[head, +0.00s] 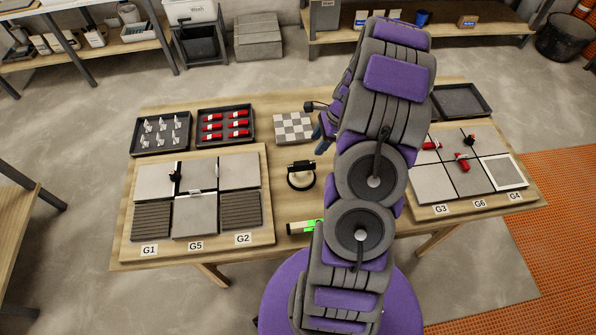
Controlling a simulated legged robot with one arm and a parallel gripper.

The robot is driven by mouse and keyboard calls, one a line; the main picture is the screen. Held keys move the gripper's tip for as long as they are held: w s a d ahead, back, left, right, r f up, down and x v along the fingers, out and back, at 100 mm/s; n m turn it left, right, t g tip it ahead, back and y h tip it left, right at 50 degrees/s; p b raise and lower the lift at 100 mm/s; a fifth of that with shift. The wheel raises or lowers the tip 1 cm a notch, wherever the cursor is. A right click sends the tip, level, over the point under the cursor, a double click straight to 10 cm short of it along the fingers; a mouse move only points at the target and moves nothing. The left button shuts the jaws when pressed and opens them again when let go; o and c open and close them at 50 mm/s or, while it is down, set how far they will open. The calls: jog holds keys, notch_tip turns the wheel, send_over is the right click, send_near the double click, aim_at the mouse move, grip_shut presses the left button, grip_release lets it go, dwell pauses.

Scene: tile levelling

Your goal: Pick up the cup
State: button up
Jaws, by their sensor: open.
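My gripper (316,122) shows only in part at the left edge of my raised arm, above the table and behind the round piece. It is open and apart from that piece. Much of the gripper is hidden by my arm.
The right board (480,207) holds tiles and red pieces. Trays of white clips (160,151) and red wedges (225,143) stand behind. A checkered block (293,127) and a green-lit level (303,227) lie mid-table.

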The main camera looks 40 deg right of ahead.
aim_at(305, 162)
jog(key=b+x, duration=0.1)
jog(key=x, duration=0.8)
jog(key=shift+a+f, duration=0.15)
jog(key=shift+f, duration=0.05)
jog(key=shift+w+f, duration=0.15)
jog(key=shift+f, duration=0.25)
jog(key=b+x, duration=0.1)
jog(key=x, duration=0.4)
jog(key=shift+a+b, duration=0.25)
jog(key=shift+b, duration=0.1)
jog(key=shift+d, duration=0.2)
jog(key=shift+c, duration=0.5)
jog(key=shift+a, duration=0.1)
grip_shut()
